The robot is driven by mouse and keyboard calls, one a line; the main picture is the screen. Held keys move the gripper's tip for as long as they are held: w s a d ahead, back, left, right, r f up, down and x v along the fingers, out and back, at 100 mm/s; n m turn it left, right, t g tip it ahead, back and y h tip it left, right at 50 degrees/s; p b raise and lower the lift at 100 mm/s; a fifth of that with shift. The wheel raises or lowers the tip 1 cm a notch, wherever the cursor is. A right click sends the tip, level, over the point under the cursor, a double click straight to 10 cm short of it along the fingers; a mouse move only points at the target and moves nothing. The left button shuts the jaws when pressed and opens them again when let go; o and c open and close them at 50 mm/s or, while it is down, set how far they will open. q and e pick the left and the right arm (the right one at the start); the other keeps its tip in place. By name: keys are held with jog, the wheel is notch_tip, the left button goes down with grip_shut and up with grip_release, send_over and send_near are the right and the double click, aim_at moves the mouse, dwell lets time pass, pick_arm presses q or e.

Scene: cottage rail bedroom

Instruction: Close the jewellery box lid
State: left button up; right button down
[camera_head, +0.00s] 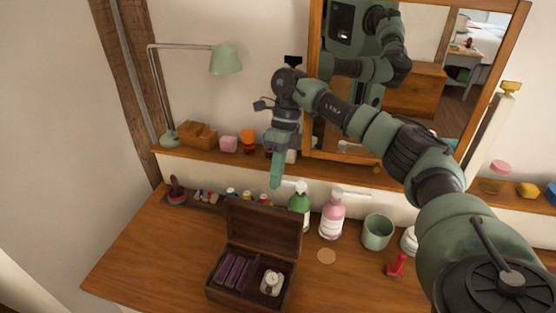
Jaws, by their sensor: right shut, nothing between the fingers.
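The jewellery box (220,292) is dark brown wood and stands on the dresser top near the front. Its lid (263,228) is open and stands upright at the back of the box. Inside are purple rolls (232,271) on the left and a small white item (271,282) on the right. My right gripper (276,182) is shut and empty, pointing down. In the picture it is above and slightly right of the lid's top edge, apart from it. My left gripper is not in view.
Behind the box are a green pump bottle (300,203), a pink pump bottle (332,215) and a green cup (377,231). A red object (397,264) lies at right. A shelf (230,160) and a mirror (412,80) stand behind. The dresser top left of the box is clear.

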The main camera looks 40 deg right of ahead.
jog(key=x, duration=0.3)
jog(key=shift+a+f+p, duration=0.1)
jog(key=shift+f+p, duration=0.2)
jog(key=shift+f, duration=0.05)
